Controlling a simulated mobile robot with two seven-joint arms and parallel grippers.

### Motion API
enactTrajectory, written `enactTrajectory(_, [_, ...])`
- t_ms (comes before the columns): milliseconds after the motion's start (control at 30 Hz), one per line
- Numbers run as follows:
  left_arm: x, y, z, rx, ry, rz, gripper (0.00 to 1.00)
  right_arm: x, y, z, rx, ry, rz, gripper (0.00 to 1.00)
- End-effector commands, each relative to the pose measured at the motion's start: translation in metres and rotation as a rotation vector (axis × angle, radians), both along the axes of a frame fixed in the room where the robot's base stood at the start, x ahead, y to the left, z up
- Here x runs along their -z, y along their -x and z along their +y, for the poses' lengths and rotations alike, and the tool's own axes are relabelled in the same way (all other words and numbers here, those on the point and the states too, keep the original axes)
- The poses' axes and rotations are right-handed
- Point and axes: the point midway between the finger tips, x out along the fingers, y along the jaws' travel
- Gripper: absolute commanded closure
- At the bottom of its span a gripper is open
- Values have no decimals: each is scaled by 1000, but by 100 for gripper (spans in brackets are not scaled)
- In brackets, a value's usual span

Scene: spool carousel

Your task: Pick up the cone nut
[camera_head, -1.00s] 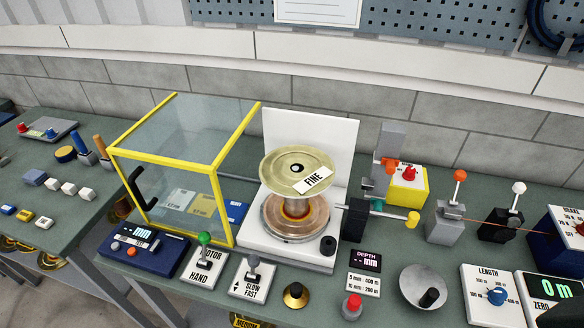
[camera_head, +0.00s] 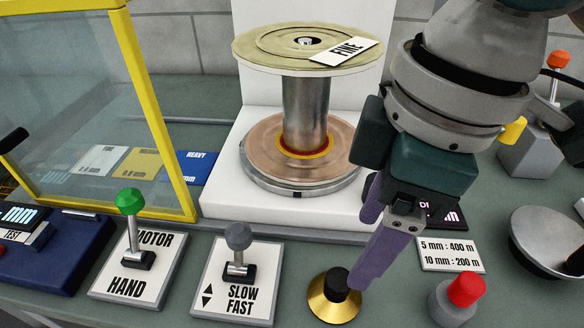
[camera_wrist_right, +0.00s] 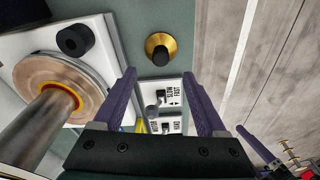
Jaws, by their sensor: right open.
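The cone nut (camera_head: 335,297), a gold cone-shaped disc with a black knob on top, sits on the green bench top near its front edge. It also shows in the right wrist view (camera_wrist_right: 160,47), at the top middle, just beyond and between my fingertips. My right gripper (camera_head: 362,250) points down above and just behind the nut, its purple fingers apart with nothing between them. In the right wrist view the gripper (camera_wrist_right: 158,75) is also open and empty. The nut stands apart from the fingers.
A spool (camera_head: 305,110) with a FINE label stands on a white machine behind. A SLOW/FAST lever panel (camera_head: 236,285) is left of the nut; a red button (camera_head: 465,290) and grey dish (camera_head: 545,235) are right. A yellow-framed guard (camera_head: 150,100) stands at left.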

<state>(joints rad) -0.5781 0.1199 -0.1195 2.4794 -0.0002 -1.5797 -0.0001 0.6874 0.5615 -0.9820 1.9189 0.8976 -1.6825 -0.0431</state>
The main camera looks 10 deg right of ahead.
Motion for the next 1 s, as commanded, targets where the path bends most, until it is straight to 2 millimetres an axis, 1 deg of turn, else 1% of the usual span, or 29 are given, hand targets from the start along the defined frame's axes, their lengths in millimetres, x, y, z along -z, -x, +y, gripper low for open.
enactTrajectory(33, [4, 0, 0, 0, 0, 0, 0, 7, -1, -1, 0, 5, 3, 26])
enactTrajectory(200, [6, 0, 0, 0, 1, 1, 0, 32, -2, 3, 0, 5, 5, 26])
enactTrajectory(433, [8, 1, 0, 1, 0, 2, 0, 53, -4, 7, 0, 3, 3, 26])
enactTrajectory(600, [11, 1, 0, 1, 0, 2, 0, 80, -6, 14, 0, 5, 3, 26])
enactTrajectory(700, [14, 1, 0, 1, 0, 2, 0, 92, -7, 15, -1, 4, 2, 26])
enactTrajectory(800, [14, 1, 0, 1, 0, 2, 0, 97, -7, 15, -2, 4, 1, 26])
enactTrajectory(1000, [14, 1, 0, 1, 0, 2, 0, 97, -7, 15, -2, 4, -1, 26])
